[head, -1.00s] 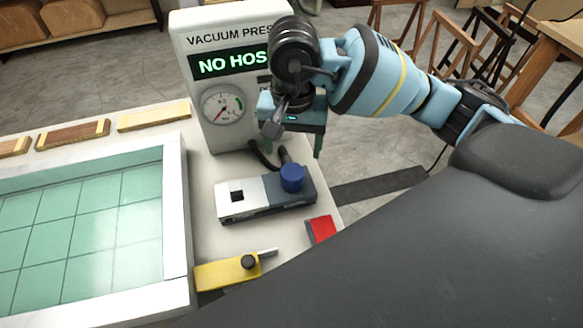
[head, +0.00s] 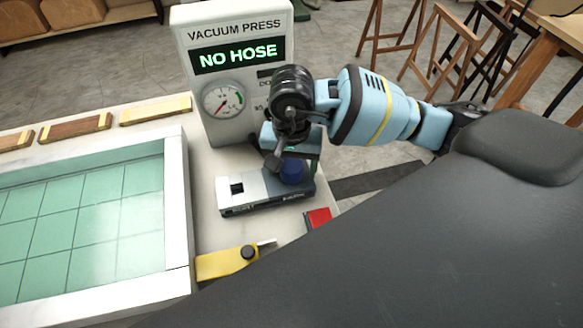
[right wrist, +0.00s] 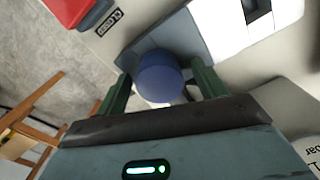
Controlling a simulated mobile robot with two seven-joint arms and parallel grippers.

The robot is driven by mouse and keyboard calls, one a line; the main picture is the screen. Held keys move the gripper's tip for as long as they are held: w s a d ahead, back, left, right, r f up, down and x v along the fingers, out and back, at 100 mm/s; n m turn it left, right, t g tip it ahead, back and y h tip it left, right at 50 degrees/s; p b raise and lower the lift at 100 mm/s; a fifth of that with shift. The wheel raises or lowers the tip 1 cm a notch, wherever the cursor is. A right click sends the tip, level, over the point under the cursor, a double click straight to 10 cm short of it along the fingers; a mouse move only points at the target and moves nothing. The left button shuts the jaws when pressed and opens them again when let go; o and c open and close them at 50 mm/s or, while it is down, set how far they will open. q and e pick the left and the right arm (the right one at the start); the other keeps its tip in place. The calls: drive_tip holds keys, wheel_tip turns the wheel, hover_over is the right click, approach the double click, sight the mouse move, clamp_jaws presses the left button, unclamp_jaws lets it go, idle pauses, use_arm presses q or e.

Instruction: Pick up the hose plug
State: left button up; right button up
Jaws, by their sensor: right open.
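The hose plug (head: 292,173) is a blue round cap standing at the right end of a grey and white block (head: 258,188) on the bench. In the right wrist view the plug (right wrist: 160,76) shows between the two green fingers. My right gripper (right wrist: 162,90) is open, with one finger on each side of the plug; I cannot tell whether either finger touches it. In the head view the right gripper (head: 290,152) is right above and behind the plug, its fingers mostly hidden. My left gripper is not in view.
The vacuum press panel (head: 205,110) reading "NO HOSE" stands just behind the right gripper. A yellow clamp-like part (head: 225,263) and a red piece (head: 318,218) lie nearer. A white-framed green panel (head: 178,210) fills the left. Wooden strips (head: 75,129) lie behind it.

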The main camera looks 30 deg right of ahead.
sight(291, 163)
drive_tip(key=shift+c, duration=0.2)
drive_tip(key=c, duration=1.1)
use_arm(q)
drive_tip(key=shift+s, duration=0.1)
use_arm(e)
drive_tip(key=shift+r, duration=0.1)
drive_tip(key=shift+r, duration=0.5)
wheel_tip(291, 163, up, 2)
drive_tip(key=shift+r, duration=0.1)
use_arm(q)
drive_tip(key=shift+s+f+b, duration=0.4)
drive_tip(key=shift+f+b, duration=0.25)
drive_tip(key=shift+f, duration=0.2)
use_arm(e)
drive_tip(key=s+a, duration=0.1)
drive_tip(key=s, duration=0.4)
drive_tip(key=s+a+r, duration=0.1)
drive_tip(key=s+a, duration=0.1)
drive_tip(key=s, duration=0.3)
drive_tip(key=s+a, duration=0.2)
drive_tip(key=s, duration=0.3)
drive_tip(key=shift+s+a+r, duration=0.1)
drive_tip(key=shift+a+r, duration=0.1)
drive_tip(key=shift+r, duration=0.1)
drive_tip(key=shift+r, duration=0.1)
